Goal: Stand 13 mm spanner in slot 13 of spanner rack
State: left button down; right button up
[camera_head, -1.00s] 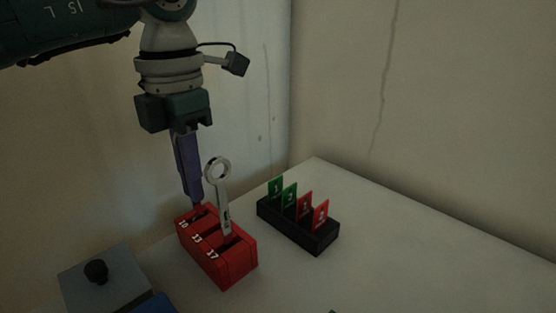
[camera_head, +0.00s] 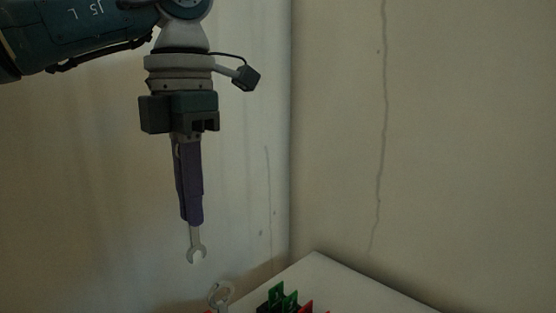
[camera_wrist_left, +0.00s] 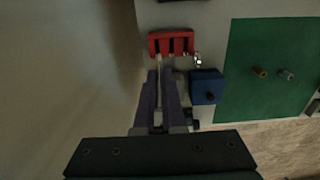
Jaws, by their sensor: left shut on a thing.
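My left gripper (camera_head: 192,220), with purple fingers, is shut on a silver spanner (camera_head: 196,246) that hangs upright with its open jaw down. It is in the air above the table, clear of the rack; its size mark cannot be read. The red spanner rack (camera_wrist_left: 171,54) shows in the left wrist view, ahead of the fingertips; in the head view it is almost wholly below the frame. Another spanner, its ring end up (camera_head: 221,295), stands at the rack and also shows in the wrist view (camera_wrist_left: 198,60). My right gripper is not in view.
A black block with green tags (camera_head: 283,298) and red tags stands right of the rack. A blue box (camera_wrist_left: 207,90) with a dark knob and a green mat (camera_wrist_left: 265,65) lie to the right in the wrist view. Walls close the corner behind.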

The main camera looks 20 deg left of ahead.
pick_arm(q)
notch_tip(320, 180, down, 6)
jog(key=s+d+p, duration=0.1)
jog(key=d+p, duration=0.1)
jog(key=shift+s+f, duration=0.25)
jog(key=shift+s, duration=0.1)
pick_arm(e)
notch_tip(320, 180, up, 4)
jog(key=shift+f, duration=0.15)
pick_arm(q)
jog(key=shift+d, duration=0.1)
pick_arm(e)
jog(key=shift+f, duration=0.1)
pick_arm(q)
jog(key=shift+f+b, duration=1.6)
jog(key=shift+f, duration=0.45)
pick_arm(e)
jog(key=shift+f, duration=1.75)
pick_arm(q)
jog(key=shift+f, duration=0.1)
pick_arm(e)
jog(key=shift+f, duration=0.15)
